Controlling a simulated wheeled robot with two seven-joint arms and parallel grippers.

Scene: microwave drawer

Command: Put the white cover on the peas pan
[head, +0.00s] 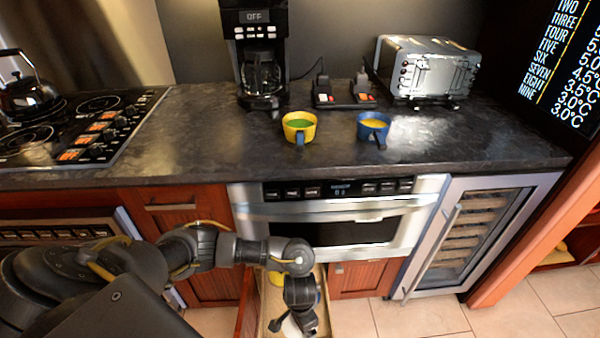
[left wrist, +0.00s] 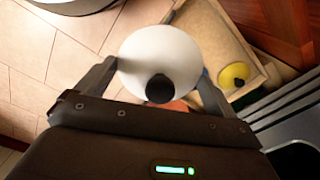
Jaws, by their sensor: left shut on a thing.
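The peas pan (head: 299,128) is a small yellow pan with green contents and a blue handle, standing uncovered on the dark counter. My left gripper (head: 300,318) is low in front of the counter, above the open drawer below the microwave. In the left wrist view, my left gripper (left wrist: 160,80) is shut on the white cover (left wrist: 165,50), a round lid with a black knob facing the camera. Only a sliver of the white cover (head: 291,326) shows in the head view, the rest hidden by the gripper. My right gripper is not in view.
A blue pan (head: 373,128) with yellow contents stands right of the peas pan. A yellow cover (left wrist: 232,75) lies in the open drawer (left wrist: 212,28). A coffee maker (head: 258,60) and toaster oven (head: 428,68) stand behind. The counter front is clear.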

